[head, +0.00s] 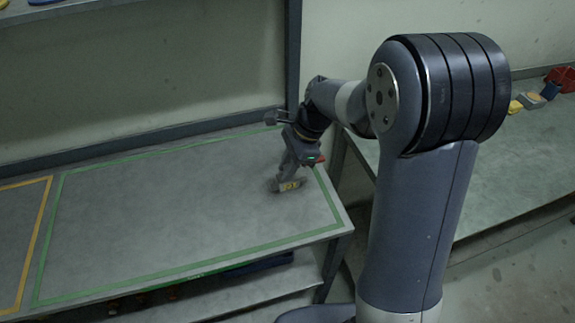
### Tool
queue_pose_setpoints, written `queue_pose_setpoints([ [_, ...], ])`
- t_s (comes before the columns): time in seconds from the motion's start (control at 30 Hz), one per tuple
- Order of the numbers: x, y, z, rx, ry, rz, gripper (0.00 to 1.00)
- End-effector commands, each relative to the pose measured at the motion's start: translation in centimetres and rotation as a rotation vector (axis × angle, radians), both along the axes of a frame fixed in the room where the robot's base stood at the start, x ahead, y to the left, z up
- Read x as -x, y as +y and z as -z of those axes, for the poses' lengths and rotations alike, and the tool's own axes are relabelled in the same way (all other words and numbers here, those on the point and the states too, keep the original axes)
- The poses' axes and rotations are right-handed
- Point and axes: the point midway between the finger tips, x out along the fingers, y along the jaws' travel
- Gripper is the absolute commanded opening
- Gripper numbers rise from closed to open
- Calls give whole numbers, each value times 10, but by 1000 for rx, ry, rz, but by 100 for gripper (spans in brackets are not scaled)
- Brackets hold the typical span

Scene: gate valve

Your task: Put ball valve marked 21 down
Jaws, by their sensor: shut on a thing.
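My gripper (286,175) points down and is shut on the valve. Both are over the right end of the green-outlined area (170,210) on the grey bench. I cannot tell whether the valve touches the bench top. The label is too small to read surely. My fingers hide part of the valve.
The green-outlined area is otherwise bare. A yellow-outlined area (22,240) lies at the left. A post (292,60) and wall stand behind. Another bench (500,170) at the right holds yellow, grey, blue and red parts (535,97). A shelf is at the upper left.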

Motion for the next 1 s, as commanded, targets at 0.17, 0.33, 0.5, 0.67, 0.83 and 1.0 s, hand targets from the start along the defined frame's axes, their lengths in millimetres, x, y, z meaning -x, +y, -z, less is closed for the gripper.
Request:
queue_pose_setpoints([
  [0.17, 0, 0, 3, 0, 0, 0, 24],
  [0.33, 0, 0, 2, 0, 0, 0, 38],
  [0.5, 0, 0, 2, 0, 0, 0, 42],
  [0.67, 0, 0, 0, 0, -1, 0, 42],
  [0.83, -3, -7, -18, -1, -5, 1, 42],
  [1.0, -7, -21, -52, -1, -6, 1, 42],
])
